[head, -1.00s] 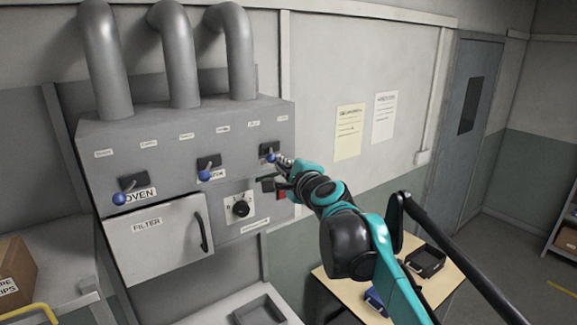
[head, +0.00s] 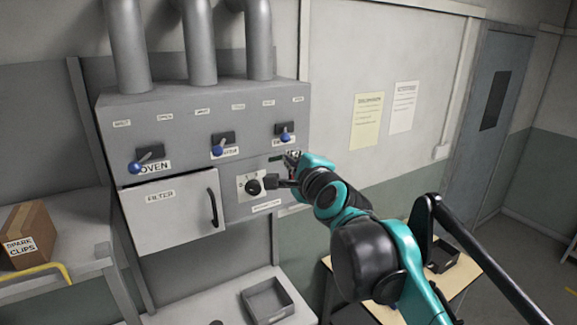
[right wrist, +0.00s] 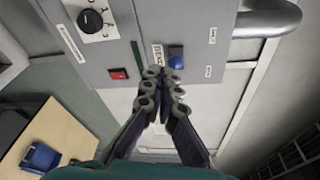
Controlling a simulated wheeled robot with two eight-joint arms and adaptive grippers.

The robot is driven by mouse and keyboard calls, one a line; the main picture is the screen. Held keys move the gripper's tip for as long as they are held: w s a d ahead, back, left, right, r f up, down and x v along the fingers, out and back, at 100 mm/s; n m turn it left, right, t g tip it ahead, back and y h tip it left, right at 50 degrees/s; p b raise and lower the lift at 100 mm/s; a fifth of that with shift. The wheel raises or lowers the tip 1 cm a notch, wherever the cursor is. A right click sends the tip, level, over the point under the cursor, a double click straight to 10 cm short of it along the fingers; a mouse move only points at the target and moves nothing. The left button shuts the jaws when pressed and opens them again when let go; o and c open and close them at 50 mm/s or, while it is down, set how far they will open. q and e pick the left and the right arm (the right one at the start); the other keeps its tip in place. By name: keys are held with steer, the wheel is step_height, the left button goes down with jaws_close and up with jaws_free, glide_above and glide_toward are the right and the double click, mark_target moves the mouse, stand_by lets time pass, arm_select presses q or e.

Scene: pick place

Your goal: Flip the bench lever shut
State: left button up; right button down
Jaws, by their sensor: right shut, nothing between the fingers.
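The bench lever is the rightmost of three blue-knobbed levers on the grey panel. Its blue knob (head: 285,138) hangs just below its dark mount. In the right wrist view the blue knob (right wrist: 176,55) sits beside a label reading BENCH (right wrist: 158,54), partly covered by my fingers. My right gripper (head: 292,158) is just below the lever in the head view, close to the panel. In the right wrist view its fingertips (right wrist: 163,84) are together and empty, near the knob; whether they touch it I cannot tell. My left gripper is not in view.
The oven lever (head: 135,167) and a middle lever (head: 218,151) sit left on the panel. A black dial (head: 255,187), a filter door (head: 170,215) and a red button (right wrist: 118,73) are nearby. A wooden table (head: 465,290) stands below right; a grey tray (head: 268,300) lies below.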

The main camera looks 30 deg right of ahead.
arm_select(q)
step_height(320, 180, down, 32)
steer(key=b, duration=3.2)
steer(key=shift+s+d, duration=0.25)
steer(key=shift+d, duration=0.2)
arm_select(e)
steer(key=s+a+f+n+g, duration=0.3)
steer(key=s+f+n, duration=0.4)
steer(key=f, duration=1.6)
steer(key=s+a+f+n+g+y, duration=0.1)
steer(key=s+a+f+n+g, duration=0.2)
steer(key=f, duration=2)
steer(key=s+a+f+n+g+y, duration=0.1)
steer(key=s+a+f+n+g, duration=0.2)
steer(key=s+f+n, duration=0.7)
step_height(320, 180, down, 13)
steer(key=n, duration=0.3)
steer(key=shift+s+a+n, duration=0.25)
steer(key=shift+s+n, duration=0.05)
steer(key=shift+s, duration=0.1)
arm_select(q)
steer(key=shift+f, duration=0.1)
arm_select(e)
steer(key=shift+r, duration=0.15)
